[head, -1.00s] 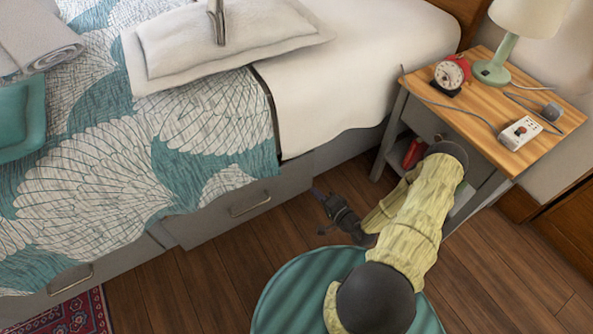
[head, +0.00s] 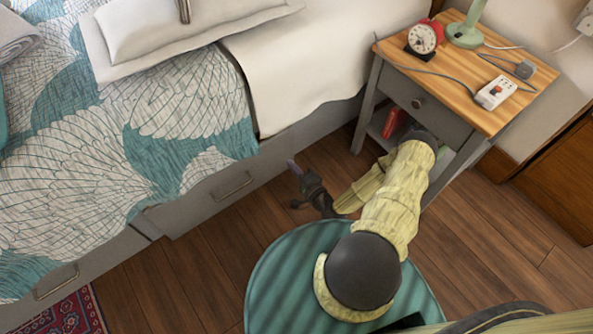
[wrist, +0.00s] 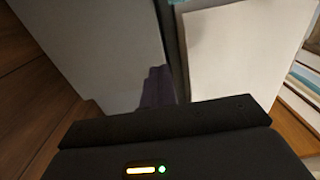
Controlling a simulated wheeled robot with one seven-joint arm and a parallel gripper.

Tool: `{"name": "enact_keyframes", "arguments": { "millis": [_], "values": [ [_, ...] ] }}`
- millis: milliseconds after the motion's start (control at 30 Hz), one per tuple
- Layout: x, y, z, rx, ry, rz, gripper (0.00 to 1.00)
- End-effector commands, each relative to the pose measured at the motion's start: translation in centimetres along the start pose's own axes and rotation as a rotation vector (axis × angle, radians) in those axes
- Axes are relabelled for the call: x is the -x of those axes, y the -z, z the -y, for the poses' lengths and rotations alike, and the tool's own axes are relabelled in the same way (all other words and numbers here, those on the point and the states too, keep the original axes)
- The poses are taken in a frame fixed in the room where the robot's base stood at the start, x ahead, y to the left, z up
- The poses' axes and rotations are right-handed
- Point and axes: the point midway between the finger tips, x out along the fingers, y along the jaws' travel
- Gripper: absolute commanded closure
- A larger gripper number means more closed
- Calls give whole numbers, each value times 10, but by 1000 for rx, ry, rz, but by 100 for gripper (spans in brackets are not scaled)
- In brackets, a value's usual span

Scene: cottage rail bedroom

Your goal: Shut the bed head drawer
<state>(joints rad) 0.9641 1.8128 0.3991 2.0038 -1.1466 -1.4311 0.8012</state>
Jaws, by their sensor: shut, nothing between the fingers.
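The bed head drawer (head: 215,195) is a grey front with a metal bar handle (head: 234,185), low in the bed's side near the nightstand. Its left end stands a little proud of the bed base beside it. My gripper (head: 293,168) is shut and empty, low near the drawer's right end. In the wrist view, a purple finger (wrist: 157,88) shows against a grey panel, beside a dark upright gap with a pale panel to its right. I cannot tell whether the finger touches the drawer front.
The nightstand (head: 455,65) stands to the right, with a red alarm clock (head: 422,38), a lamp base (head: 464,35) and a power strip (head: 495,92) on top. Another bed drawer with a handle (head: 56,281) is at lower left, by a red rug (head: 65,315).

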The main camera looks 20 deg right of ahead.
Motion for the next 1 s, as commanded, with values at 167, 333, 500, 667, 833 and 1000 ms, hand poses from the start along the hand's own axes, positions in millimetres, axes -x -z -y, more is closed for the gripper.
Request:
{"name": "enact_keyframes", "arguments": {
  "millis": [167,333,500,667,833,1000],
  "values": [
    [-33,0,-2,2,3,2,100],
    [-63,0,-2,2,3,1,100],
    [-89,0,-2,2,3,0,100],
    [-101,0,0,1,2,0,100],
    [-102,0,1,0,1,0,100],
    [-103,0,1,0,1,0,100]
  ]
}}
